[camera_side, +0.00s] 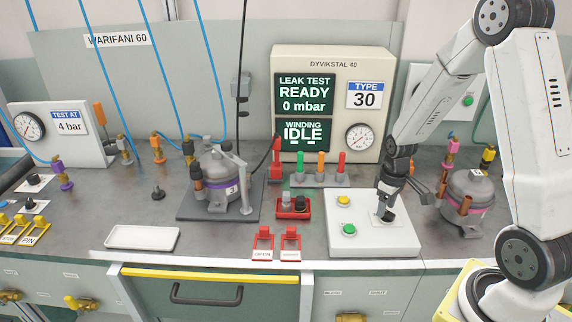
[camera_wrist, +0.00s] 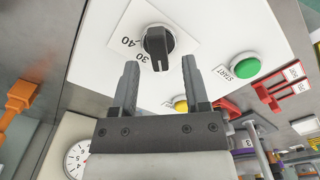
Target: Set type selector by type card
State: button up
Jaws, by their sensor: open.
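The type card (camera_side: 365,95) on the cream tester panel reads TYPE 30. The type selector is a black knob (camera_wrist: 158,45) on a white plate on top of the white control box (camera_side: 340,240). In the wrist view the marks 30 and 40 show left of the knob. The knob's white line points down the picture, past the 30 mark; any mark there is hidden or out of sight. My gripper (camera_wrist: 160,66) is open and empty, its fingers apart on either side of the knob's lower end in the picture. Contact cannot be told. In the side view my gripper (camera_side: 394,193) is over the knob.
The box also carries a green START button (camera_side: 349,230) and a yellow button (camera_side: 344,200). Left of it are red clips and a small red tray (camera_side: 293,207). A compressor (camera_side: 468,190) stands close on the right, another (camera_side: 222,178) on the left.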

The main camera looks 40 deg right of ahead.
jog(key=shift+f, duration=0.55)
grip_shut()
jog(key=shift+m, duration=0.4)
jog(key=m, duration=0.3)
jog(key=shift+d, duration=0.15)
jog(key=m, duration=0.5)
jog(key=shift+s+d, duration=0.15)
dwell(0.3)
